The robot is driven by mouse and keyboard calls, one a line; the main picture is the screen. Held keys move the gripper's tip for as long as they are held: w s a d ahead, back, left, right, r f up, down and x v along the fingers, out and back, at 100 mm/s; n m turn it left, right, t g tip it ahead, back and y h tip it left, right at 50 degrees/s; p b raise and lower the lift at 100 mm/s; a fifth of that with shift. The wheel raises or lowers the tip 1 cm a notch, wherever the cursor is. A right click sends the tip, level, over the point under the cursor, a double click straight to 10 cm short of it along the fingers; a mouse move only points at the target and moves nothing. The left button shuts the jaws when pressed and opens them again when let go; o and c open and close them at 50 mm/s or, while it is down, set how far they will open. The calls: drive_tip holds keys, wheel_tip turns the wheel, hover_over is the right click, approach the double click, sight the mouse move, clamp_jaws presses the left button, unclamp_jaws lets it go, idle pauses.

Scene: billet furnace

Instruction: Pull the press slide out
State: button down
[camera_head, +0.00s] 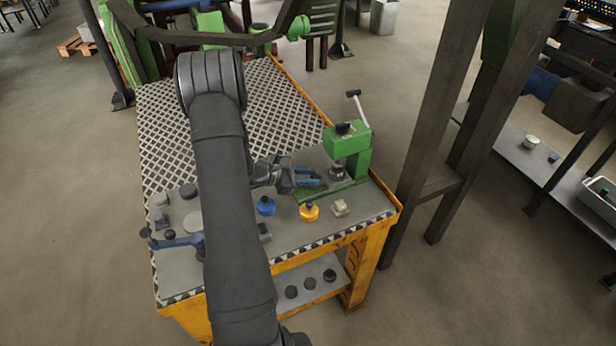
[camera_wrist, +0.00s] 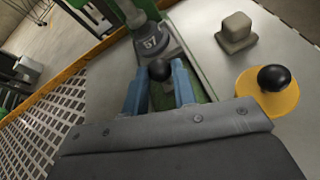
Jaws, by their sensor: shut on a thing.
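The green press (camera_head: 346,143) stands at the right end of the workbench, with a lever on top. My gripper (camera_head: 316,178) reaches in from the left, low at the press's base. In the wrist view its blue fingers (camera_wrist: 160,78) are shut on the black round knob (camera_wrist: 160,70) of the press slide, one finger on each side. The knob sits just in front of the round grey part under the press head marked "5T" (camera_wrist: 151,43). The green guide (camera_wrist: 205,85) shows beside the fingers. Most of the slide is hidden by my fingers and gripper body.
A yellow piece with a black knob (camera_head: 309,212), a blue one (camera_head: 265,206) and a pale block (camera_head: 340,207) stand near the bench's front edge. Grey round parts (camera_head: 188,191) lie at the left. The perforated bench top (camera_head: 290,110) behind is clear.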

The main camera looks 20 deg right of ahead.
drive_tip(key=shift+a, duration=1.95)
drive_tip(key=c, duration=1.2)
unclamp_jaws()
drive_tip(key=v, duration=1.7)
drive_tip(key=shift+a, duration=0.2)
